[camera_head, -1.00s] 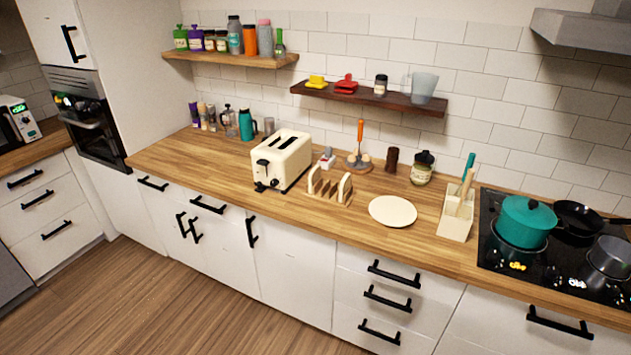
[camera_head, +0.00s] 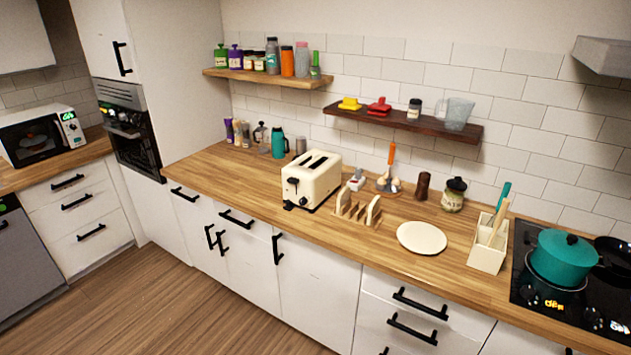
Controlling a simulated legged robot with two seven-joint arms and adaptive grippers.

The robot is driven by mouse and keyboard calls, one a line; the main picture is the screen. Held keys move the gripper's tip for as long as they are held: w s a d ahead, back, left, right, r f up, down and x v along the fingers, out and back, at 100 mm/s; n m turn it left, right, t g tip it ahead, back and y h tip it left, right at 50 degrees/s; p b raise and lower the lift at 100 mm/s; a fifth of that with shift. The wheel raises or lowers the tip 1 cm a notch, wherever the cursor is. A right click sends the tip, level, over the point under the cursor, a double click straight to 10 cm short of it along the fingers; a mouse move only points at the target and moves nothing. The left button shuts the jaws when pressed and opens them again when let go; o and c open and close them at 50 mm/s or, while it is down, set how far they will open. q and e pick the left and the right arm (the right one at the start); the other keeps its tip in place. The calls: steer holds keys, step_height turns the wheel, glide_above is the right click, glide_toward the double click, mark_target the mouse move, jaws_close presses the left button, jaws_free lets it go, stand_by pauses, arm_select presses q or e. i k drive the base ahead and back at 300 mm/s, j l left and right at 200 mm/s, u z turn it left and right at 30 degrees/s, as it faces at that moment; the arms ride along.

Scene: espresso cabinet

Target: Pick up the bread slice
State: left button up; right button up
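I cannot make out a bread slice for certain. A cream toaster (camera_head: 311,184) stands on the wooden counter with two dark slots on top, and I see no bread rising out of them. A light wooden toast rack (camera_head: 357,211) stands just right of the toaster. At this size I cannot tell whether a slice sits between its dividers. A round cream plate (camera_head: 421,238) lies empty on the counter, right of the rack. Neither of my grippers is in view.
A cream utensil holder (camera_head: 488,251) and a hob with a teal pot (camera_head: 563,258) stand at the right. Jars and an egg holder (camera_head: 388,184) stand behind the rack. A dark wall shelf (camera_head: 402,122) hangs above. The counter front left of the toaster is clear.

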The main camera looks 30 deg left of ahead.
mark_target(343, 197)
steer(key=i+j, duration=0.25)
steer(key=j, duration=0.15)
steer(key=i+j, duration=0.2)
steer(key=j, duration=0.25)
steer(key=i+j, duration=0.25)
steer(key=j, duration=0.15)
steer(key=i+j, duration=0.2)
steer(key=j, duration=0.2)
steer(key=z, duration=0.05)
